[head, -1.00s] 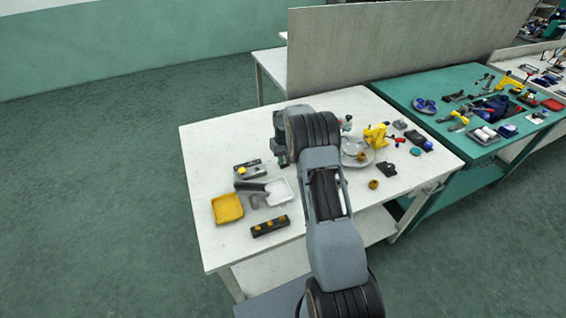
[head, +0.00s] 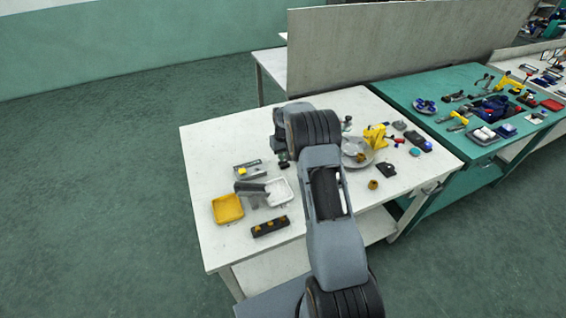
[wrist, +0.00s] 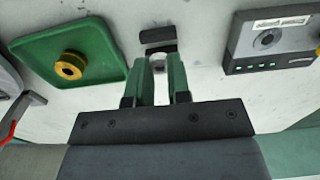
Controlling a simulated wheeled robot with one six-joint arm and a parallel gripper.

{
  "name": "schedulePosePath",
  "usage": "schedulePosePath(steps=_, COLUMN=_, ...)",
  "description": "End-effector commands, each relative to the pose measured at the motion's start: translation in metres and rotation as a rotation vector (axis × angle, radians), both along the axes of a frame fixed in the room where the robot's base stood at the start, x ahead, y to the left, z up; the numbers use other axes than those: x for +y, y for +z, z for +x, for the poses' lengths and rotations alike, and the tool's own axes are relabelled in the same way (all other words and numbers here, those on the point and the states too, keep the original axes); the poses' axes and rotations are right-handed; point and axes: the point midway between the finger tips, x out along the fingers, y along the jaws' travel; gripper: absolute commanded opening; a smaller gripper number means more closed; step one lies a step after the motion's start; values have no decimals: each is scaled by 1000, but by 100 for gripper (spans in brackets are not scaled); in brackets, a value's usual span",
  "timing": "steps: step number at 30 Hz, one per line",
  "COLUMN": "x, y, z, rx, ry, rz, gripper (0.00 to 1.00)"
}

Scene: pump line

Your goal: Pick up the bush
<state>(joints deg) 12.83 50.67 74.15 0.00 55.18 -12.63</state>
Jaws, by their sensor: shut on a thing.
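In the wrist view my gripper (wrist: 160,62) points at the white table top, with its two green fingers close together. It is shut on the bush (wrist: 158,63), a small pale piece of which only a little shows between the fingertips.
A green tray (wrist: 108,71) with a brass ring (wrist: 70,66) in it lies left of the fingers. A grey device (wrist: 268,42) lies right, and dark bars (wrist: 157,35) lie just beyond. The head view shows a yellow tray (head: 228,208) and a black block (head: 270,227).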

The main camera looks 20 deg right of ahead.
Motion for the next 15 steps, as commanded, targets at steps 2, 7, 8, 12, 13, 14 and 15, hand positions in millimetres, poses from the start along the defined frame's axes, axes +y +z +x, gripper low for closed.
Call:
schedulePosePath(steps=2, x=0, y=7, z=0, rx=-1, ry=0, rz=0, gripper=1)
schedulePosePath(steps=7, x=0, y=18, z=0, rx=-1, ry=0, rz=0, gripper=1)
schedulePosePath(steps=8, x=0, y=20, z=0, rx=-1, ry=0, rz=0, gripper=1)
schedulePosePath(steps=12, x=0, y=29, z=0, rx=-1, ry=0, rz=0, gripper=1)
schedulePosePath(steps=13, x=0, y=31, z=0, rx=-1, ry=0, rz=0, gripper=1)
schedulePosePath(steps=14, x=0, y=32, z=0, rx=-1, ry=0, rz=0, gripper=1)
schedulePosePath(steps=15, x=0, y=34, z=0, rx=-1, ry=0, rz=0, gripper=1)
